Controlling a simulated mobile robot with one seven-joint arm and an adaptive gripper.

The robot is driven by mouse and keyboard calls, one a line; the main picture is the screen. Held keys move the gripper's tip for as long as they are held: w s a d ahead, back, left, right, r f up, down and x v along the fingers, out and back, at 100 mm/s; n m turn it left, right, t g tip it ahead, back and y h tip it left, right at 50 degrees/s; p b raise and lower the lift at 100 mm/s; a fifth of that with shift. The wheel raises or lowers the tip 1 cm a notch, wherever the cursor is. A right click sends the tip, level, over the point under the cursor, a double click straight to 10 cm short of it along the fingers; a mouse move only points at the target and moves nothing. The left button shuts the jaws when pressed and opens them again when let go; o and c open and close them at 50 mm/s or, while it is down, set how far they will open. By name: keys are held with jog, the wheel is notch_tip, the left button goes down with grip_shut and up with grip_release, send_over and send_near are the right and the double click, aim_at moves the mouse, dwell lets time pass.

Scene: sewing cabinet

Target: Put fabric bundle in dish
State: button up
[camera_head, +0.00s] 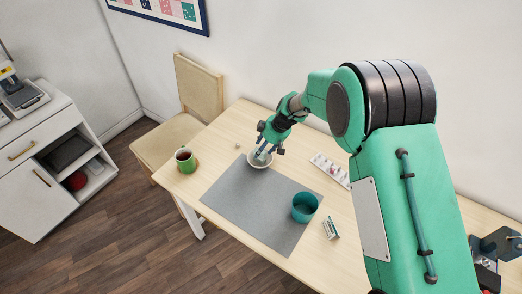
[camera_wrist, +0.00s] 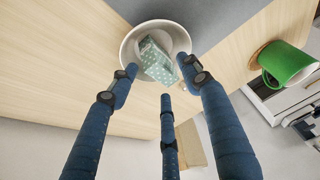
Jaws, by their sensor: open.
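The fabric bundle (camera_wrist: 158,60), pale green with white dots, lies tilted inside a round white dish (camera_wrist: 128,46) in the wrist view. The dish also shows in the head view as a pale bowl (camera_head: 260,166) at the far left edge of the grey mat. My gripper (camera_wrist: 160,78) is open, with its three blue fingers spread at the near rim of the dish. The fingers do not appear closed on the bundle. In the head view my gripper (camera_head: 264,150) points down just over the dish and hides part of its inside.
A teal bowl (camera_head: 305,208) stands on the grey mat (camera_head: 245,205). A green mug (camera_head: 185,160) is at the table's left end. A white tray (camera_head: 330,168) and a small box (camera_head: 331,228) lie right of the mat.

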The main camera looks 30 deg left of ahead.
jog(key=p+v, duration=0.1)
jog(key=v, duration=0.8)
dwell(0.8)
jog(key=s+d+r+m+t, duration=0.2)
jog(key=d+r+m, duration=0.2)
jog(key=d+r, duration=1.05)
jog(key=s+d+r+m+t, duration=0.1)
jog(key=d+r+m, duration=0.3)
jog(key=d+r, duration=1.1)
jog(key=s+d+r+m+t+h, duration=0.1)
jog(key=s+d+m, duration=0.1)
jog(key=s+d, duration=0.5)
jog(key=s+d+r+m+h, duration=0.15)
jog(key=s+d, duration=0.25)
jog(key=d, duration=0.7)
jog(key=s+d+m+t+h, duration=0.1)
jog(key=s+d+m, duration=0.5)
jog(key=s+d, duration=0.6)
jog(key=s+h, duration=0.1)
jog(key=s, duration=0.1)
jog(key=shift+s+f+m+t, duration=0.3)
jog(key=shift+s+m+t, duration=0.05)
jog(key=shift+s+t, duration=0.05)
